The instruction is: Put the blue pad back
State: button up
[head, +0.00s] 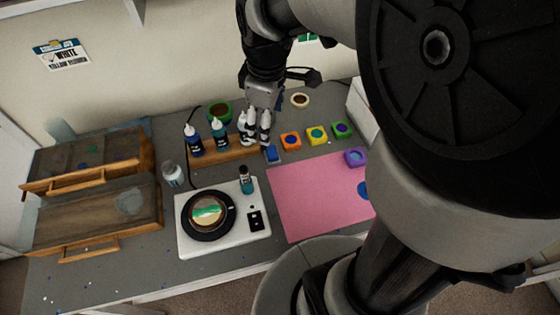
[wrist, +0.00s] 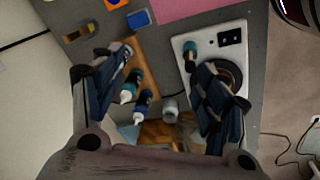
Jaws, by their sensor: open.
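The blue pad (head: 271,153) sits on the grey worktop at the left end of a row of coloured pads, close to the pink mat's upper left corner. It also shows in the wrist view (wrist: 139,18) near the top edge, beyond my fingertips. My gripper (head: 256,138) is open and appears above the right end of the wooden bottle rack (head: 232,153), left of the blue pad. In the wrist view my two fingers (wrist: 160,92) are spread wide with nothing held between them.
Orange (head: 291,141), yellow (head: 317,135) and green (head: 342,130) pads continue the row. A purple pad (head: 355,157) is at the corner of the pink mat (head: 315,200). Dropper bottles (head: 194,141) stand at the rack.

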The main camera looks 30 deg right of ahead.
jog(key=s+a+r+m+t, duration=0.1)
jog(key=s+m, duration=0.3)
jog(key=s, duration=0.4)
jog(key=s+a+r+m+t, duration=0.1)
jog(key=s+a+r+m, duration=0.2)
jog(key=s, duration=0.5)
jog(key=shift+s+a+r+m+t, duration=0.35)
jog(key=shift+r+m, duration=0.25)
jog(key=shift+m, duration=0.6)
jog(key=shift+w, duration=0.1)
jog(key=shift+f+b, duration=1.35)
